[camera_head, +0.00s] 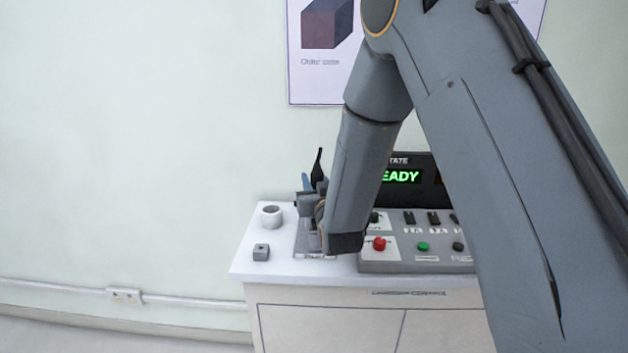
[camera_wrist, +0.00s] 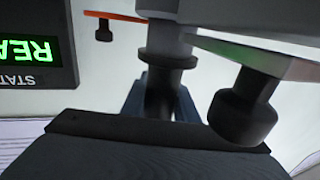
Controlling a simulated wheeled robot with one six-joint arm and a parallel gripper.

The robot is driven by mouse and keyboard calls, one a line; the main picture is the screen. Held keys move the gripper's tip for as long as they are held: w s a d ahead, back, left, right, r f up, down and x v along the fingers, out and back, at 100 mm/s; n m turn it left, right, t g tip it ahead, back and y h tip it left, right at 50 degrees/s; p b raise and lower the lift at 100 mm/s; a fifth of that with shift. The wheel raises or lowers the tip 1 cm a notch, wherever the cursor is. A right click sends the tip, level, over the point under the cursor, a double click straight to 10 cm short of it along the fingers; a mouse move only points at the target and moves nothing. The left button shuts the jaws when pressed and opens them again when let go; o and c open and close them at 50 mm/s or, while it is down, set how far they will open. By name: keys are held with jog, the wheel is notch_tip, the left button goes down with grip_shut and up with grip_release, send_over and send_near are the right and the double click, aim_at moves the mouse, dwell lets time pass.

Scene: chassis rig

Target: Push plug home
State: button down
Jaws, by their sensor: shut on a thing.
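My gripper (camera_head: 310,207) is low over the left part of the cabinet top, at a grey fixture (camera_head: 302,240) beside the control panel. It is shut on a dark part that I take to be the plug. In the wrist view a dark collared cylinder (camera_wrist: 168,72), likely this plug, stands in the middle with blue surfaces behind it. A black tapered piece (camera_head: 317,165) sticks up above the gripper in the head view. My forearm hides much of the fixture. I cannot tell how deep the plug sits, and no socket opening shows.
The control panel (camera_head: 425,262) with a red button (camera_head: 379,243) and a green button (camera_head: 422,246) is close on the right. A lit display (camera_head: 402,176) stands behind it. A white roll (camera_head: 271,216) and a small grey block (camera_head: 261,252) lie left of the gripper.

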jog(key=shift+f+b, duration=0.75)
jog(key=shift+f, duration=0.3)
jog(key=shift+r, duration=0.2)
jog(key=shift+r+p, duration=0.85)
jog(key=shift+r, duration=0.5)
jog(key=shift+f+b, duration=1.35)
jog(key=shift+f, duration=0.15)
dwell(1.3)
jog(key=c, duration=1.3)
grip_release()
jog(key=shift+f, duration=0.1)
jog(key=shift+s, duration=0.1)
jog(key=b+v, duration=0.1)
jog(key=v, duration=0.6)
jog(key=shift+s, duration=0.35)
jog(key=shift+d, duration=0.1)
